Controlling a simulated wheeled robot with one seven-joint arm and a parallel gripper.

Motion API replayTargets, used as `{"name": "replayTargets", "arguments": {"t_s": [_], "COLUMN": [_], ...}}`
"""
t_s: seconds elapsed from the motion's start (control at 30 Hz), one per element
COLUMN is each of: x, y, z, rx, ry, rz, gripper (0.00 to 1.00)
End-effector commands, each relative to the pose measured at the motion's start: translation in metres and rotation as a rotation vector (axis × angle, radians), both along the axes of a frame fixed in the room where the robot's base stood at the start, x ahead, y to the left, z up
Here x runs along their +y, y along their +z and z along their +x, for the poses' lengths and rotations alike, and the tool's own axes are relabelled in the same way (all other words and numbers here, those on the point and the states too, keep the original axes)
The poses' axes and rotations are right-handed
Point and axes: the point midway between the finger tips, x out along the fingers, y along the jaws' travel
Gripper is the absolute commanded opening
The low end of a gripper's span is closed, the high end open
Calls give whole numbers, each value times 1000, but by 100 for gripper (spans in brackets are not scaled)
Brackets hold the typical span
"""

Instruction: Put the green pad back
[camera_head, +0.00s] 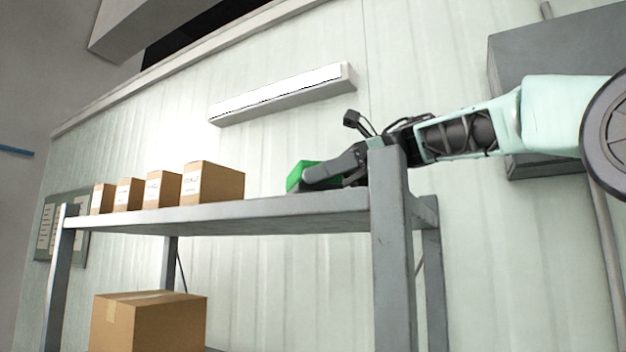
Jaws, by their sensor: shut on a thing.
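The green pad (297,176) is at the right part of the grey shelf's (250,216) top board. My gripper (318,176) reaches in from the right, past the shelf's front right post, and is shut on the pad. The pad is at or just above the board; I cannot tell whether it touches it. The fingers hide part of the pad, and its far side is out of sight.
Several cardboard boxes (212,183) stand in a row on the left half of the board. Bare board lies between them and the pad. The right post (390,240) rises close to my arm. A larger box (148,322) sits below. A wall lamp (283,94) hangs behind.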

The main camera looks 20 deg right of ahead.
Motion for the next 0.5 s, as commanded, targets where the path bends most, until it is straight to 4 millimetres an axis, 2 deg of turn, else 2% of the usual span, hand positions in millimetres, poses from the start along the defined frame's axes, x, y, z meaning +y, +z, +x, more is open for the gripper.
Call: {"name": "replayTargets", "arguments": {"t_s": [0.47,0.5], "x": [0,0], "y": [-9,-9], "z": [0,0], "rx": [-1,-1], "ry": [0,0], "rz": [0,0], "gripper": [69,93]}}
